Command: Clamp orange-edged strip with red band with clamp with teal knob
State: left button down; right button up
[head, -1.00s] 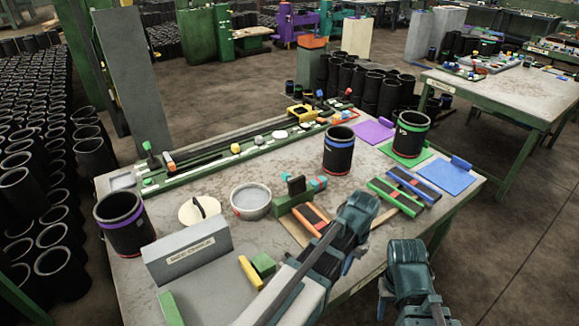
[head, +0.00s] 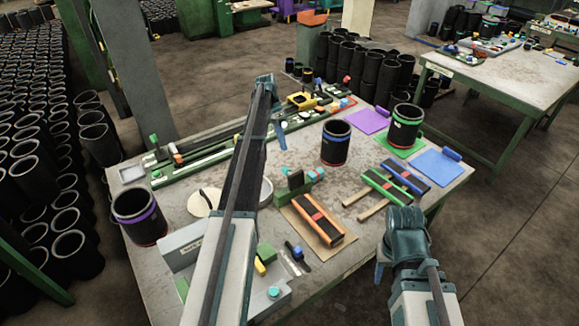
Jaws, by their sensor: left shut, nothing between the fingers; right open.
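The orange-edged strip (head: 325,228) is dark, with a red band across its middle. It lies on a tan board near the table's front edge in the head view. The green clamp (head: 290,190) with a teal knob (head: 317,175) stands at the strip's far end; I cannot tell whether its jaw touches the strip. My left gripper (head: 281,132) is shut and empty, beyond the clamp and over the back rail area. My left arm crosses the table left of the clamp. My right gripper (head: 382,262) is open and empty, off the table's front edge, right of the strip.
Green-edged (head: 385,188) and blue-edged (head: 405,175) strips lie to the right. A blue-banded sleeve (head: 335,145) stands behind the clamp, a green-banded one (head: 403,128) on a green mat. A purple-banded sleeve (head: 138,215) stands at left. My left arm partly hides a round dish (head: 266,192).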

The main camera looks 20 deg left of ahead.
aim_at(289, 174)
pick_arm(q)
jog(key=shift+f, duration=0.1)
jog(key=b+x, duration=0.9)
jog(key=shift+d+f, duration=0.15)
jog(key=shift+f, duration=0.2)
jog(key=shift+s, duration=0.1)
